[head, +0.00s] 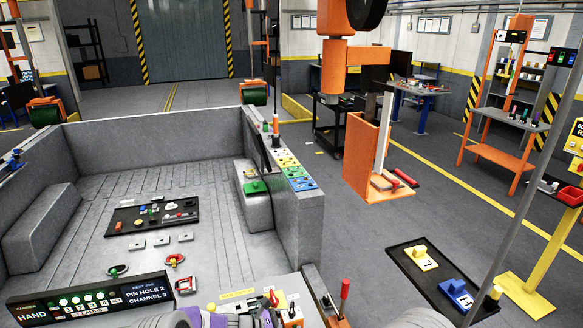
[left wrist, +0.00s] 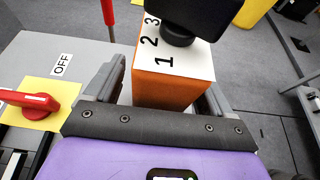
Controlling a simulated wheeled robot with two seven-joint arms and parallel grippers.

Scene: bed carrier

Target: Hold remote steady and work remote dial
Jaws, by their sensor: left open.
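The remote (left wrist: 172,88) is an orange box with a white top marked 1, 2 and 3. In the left wrist view it stands between the two fingers of my left gripper (left wrist: 162,88), which is open around it. A black dial (left wrist: 178,36) sits on its white top, under a larger black part that runs out of the top of the frame. In the head view the remote (head: 292,315) is small at the bottom edge, beside my purple left gripper (head: 266,318). My right gripper does not show.
A red switch (left wrist: 30,100) on a yellow plate marked OFF is left of the remote. A red-handled lever (head: 344,290) stands to its right in the head view. A sign panel (head: 90,298) reads PIN HOLE 2, CHANNEL 3. A black tray (head: 152,216) of parts lies on the bed floor.

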